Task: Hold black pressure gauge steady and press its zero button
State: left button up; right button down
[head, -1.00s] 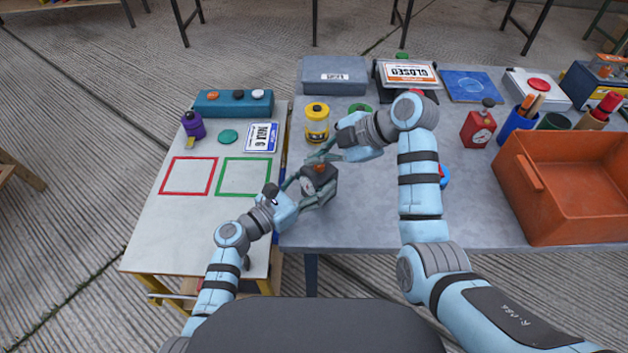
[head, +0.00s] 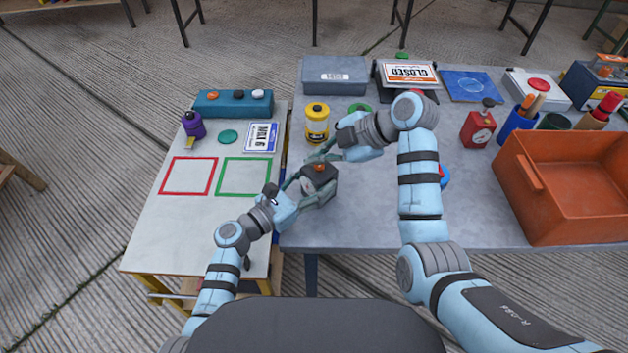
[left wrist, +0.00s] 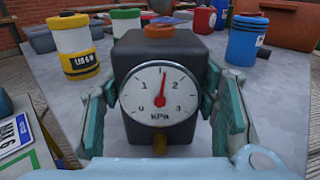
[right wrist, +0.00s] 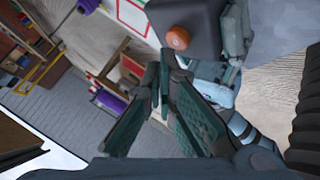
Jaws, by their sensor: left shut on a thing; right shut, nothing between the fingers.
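The black pressure gauge (head: 326,186) is at the near left edge of the grey table. My left gripper (head: 318,187) is shut on it, with one finger on each side in the left wrist view. Its white dial (left wrist: 158,93), marked kPa, faces that camera, and the red needle points almost straight up. The orange zero button (left wrist: 159,32) is on top of the gauge. My right gripper (right wrist: 163,72) is shut and empty. Its fingertips are close to the button (right wrist: 177,38), apart from it in the right wrist view. Whether the gauge touches the table is unclear.
A yellow jar (head: 317,122) stands just behind the gauge. An orange bin (head: 565,190) fills the table's right side. A white side table (head: 195,230) with red and green outlined squares is at left. The grey tabletop in front of the bin's left side is clear.

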aim_at(319, 169)
jog(key=shift+f, duration=0.15)
jog(key=shift+f, duration=0.3)
dwell(0.3)
notch_tip(319, 169, up, 7)
dwell(0.8)
dwell(0.5)
pick_arm(q)
jog(key=o, duration=1.6)
